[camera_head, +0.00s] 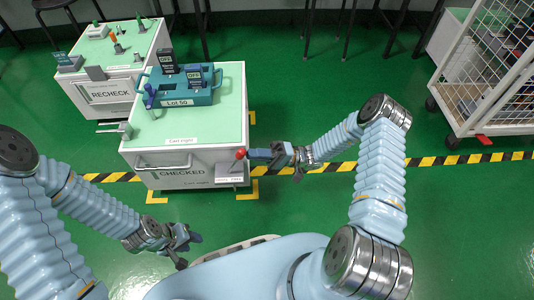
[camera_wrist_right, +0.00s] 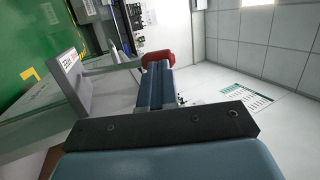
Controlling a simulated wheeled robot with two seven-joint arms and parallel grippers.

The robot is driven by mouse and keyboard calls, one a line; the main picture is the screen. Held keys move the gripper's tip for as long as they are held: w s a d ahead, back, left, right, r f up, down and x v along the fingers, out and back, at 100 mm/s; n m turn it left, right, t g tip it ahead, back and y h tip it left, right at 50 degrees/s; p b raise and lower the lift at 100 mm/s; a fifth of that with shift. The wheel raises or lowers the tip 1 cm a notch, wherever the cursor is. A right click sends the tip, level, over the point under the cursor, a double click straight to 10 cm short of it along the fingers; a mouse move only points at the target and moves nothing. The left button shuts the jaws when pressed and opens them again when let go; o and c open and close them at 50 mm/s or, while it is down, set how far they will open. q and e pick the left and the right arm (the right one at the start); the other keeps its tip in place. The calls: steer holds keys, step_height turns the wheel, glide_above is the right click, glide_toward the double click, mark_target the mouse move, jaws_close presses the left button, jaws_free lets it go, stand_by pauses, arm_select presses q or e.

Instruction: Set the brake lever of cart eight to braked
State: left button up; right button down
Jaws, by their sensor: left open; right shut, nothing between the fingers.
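Cart eight (camera_head: 228,112) is a white cart with a pale green top and a front sign that reads CHECKED. Its brake lever (camera_head: 240,155) has a red knob and stands at the front right corner, above a small grey label plate (camera_head: 231,179). The red knob also shows in the right wrist view (camera_wrist_right: 157,66), just beyond the fingertips. My right gripper (camera_head: 252,154) is shut and empty, its tips right at the knob from the right; I cannot tell if they touch. My left gripper (camera_head: 188,243) is open and empty, low in front of the cart.
A blue-green tray (camera_head: 180,93) with handheld testers sits on cart eight. A RECHECK cart (camera_head: 108,92) stands behind left. A white mesh cage trolley (camera_head: 490,80) stands at the right. The green floor between is clear, with a yellow-black stripe (camera_head: 440,160).

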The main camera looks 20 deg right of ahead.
steer(key=shift+a, duration=0.2)
steer(key=shift+r, duration=0.15)
steer(key=a+r+h+p, duration=0.1)
steer(key=a+h+p, duration=0.1)
steer(key=h, duration=0.1)
steer(key=w+a+r+m+h+p, duration=0.1)
steer(key=a+h+p, duration=0.2)
steer(key=w+a+r+g+h+p, duration=0.1)
steer(key=a+h+p, duration=0.1)
steer(key=a, duration=0.1)
steer(key=shift+w+a+r+m+h+p, duration=0.2)
steer(key=shift+m+h+p, duration=0.1)
steer(key=shift+h+p, duration=0.1)
steer(key=shift+w+a+b, duration=0.2)
steer(key=shift+a+b, duration=0.1)
steer(key=shift+a, duration=0.3)
steer(key=shift+a+r, duration=0.1)
